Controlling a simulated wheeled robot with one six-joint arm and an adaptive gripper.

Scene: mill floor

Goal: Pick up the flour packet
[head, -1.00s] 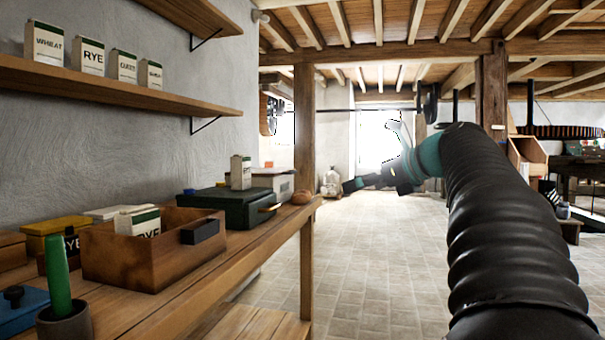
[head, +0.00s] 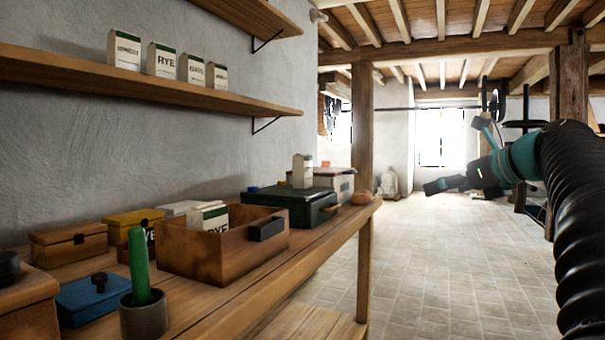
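Several white packets with dark green tops are in view, and I cannot tell which one is meant. One packet labelled RYE (head: 213,218) stands partly sunk in an open wooden box (head: 190,255) on the bench. Another packet (head: 302,171) stands upright on a dark green case (head: 280,212). Several more stand in a row on the wall shelf, among them one labelled RYE (head: 165,60). My gripper (head: 432,187) appears small and dark, out over the floor to the right of the bench, apart from all packets. Its fingers are not clear enough to read.
The bench (head: 318,248) also holds a green rod in a grey cup (head: 144,315), a blue box (head: 95,298), a brown box (head: 68,244), a yellow box (head: 135,220) and a bread roll (head: 361,197). A wooden post (head: 362,125) rises beyond it.

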